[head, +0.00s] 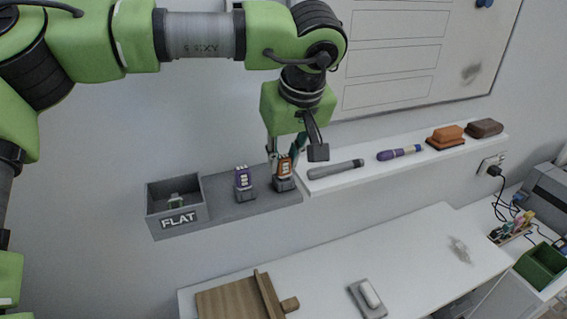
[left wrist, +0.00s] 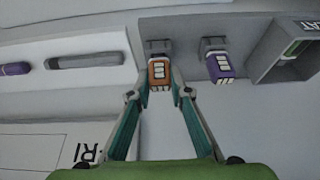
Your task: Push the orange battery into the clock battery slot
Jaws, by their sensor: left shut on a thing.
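An orange battery block (head: 285,167) with pale marks stands upright in a dark grey holder (head: 284,184) at the right end of a grey wall shelf. My left gripper (head: 284,155) reaches down to it from above. In the left wrist view, the two fingers of this gripper (left wrist: 159,90) close on either side of the orange battery (left wrist: 158,73), which sits against its holder (left wrist: 158,47). The fingers partly cover the battery's sides. How deep it sits is hard to tell. I cannot make out a clock. My right gripper is not in view.
A purple battery block (head: 242,178) stands in a similar holder just left. A grey bin marked FLAT (head: 178,222) is at the shelf's left end. A white ledge (head: 350,178) with markers and erasers adjoins on the right. A whiteboard (head: 400,50) hangs above.

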